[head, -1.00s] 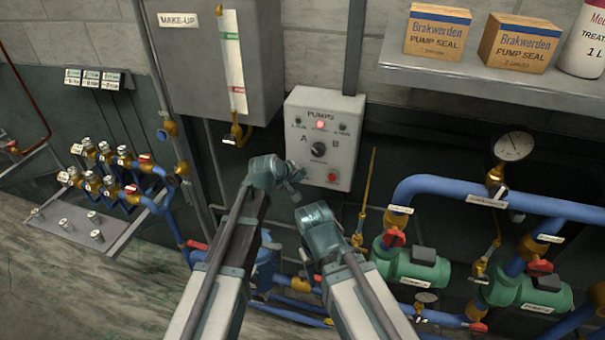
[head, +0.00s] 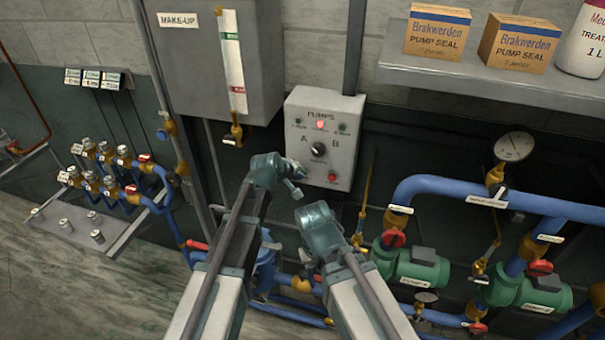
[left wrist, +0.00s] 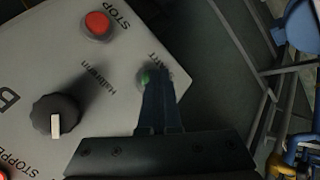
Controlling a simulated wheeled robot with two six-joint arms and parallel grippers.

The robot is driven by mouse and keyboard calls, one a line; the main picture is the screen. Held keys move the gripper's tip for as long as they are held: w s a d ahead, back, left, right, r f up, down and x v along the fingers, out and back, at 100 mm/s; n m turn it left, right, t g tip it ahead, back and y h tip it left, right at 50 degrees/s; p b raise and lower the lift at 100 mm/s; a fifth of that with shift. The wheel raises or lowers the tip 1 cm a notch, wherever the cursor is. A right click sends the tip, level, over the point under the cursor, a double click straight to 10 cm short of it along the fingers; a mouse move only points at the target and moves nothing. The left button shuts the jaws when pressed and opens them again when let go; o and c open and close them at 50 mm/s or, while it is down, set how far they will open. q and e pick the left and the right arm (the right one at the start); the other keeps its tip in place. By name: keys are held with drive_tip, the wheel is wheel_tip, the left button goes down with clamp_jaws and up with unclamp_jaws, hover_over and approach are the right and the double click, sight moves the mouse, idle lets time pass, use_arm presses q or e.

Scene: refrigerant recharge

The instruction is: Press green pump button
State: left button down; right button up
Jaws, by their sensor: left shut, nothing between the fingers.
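The grey pump panel (head: 325,110), marked PUMPS, is on the wall. In the left wrist view the green button (left wrist: 146,77) sits beside the START label, partly covered by my left gripper's fingers (left wrist: 160,88). In the head view I cannot make out this button; my left gripper (head: 297,178) is at the panel's lower left. Its fingers are shut and empty, with the tips over the green button's edge in the wrist view. I cannot tell whether they touch it. My right arm ends lower right of it; its fingers cannot be made out.
The red STOP button (left wrist: 97,25) and the black selector knob (left wrist: 55,117) are on the same panel face. Blue pipes (head: 430,185) and green pumps (head: 410,265) stand at the right. A shelf (head: 480,85) with boxes is above them.

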use_arm(q)
drive_tip(key=shift+w+d, duration=0.1)
drive_tip(key=shift+w, duration=0.15)
idle(0.5)
drive_tip(key=shift+s+a, duration=0.3)
drive_tip(key=shift+s, duration=0.6)
drive_tip(key=s, duration=0.1)
drive_tip(key=s+a, duration=0.1)
drive_tip(key=s, duration=0.2)
drive_tip(key=shift+s+a, duration=0.3)
drive_tip(key=shift+s, duration=0.1)
idle(0.4)
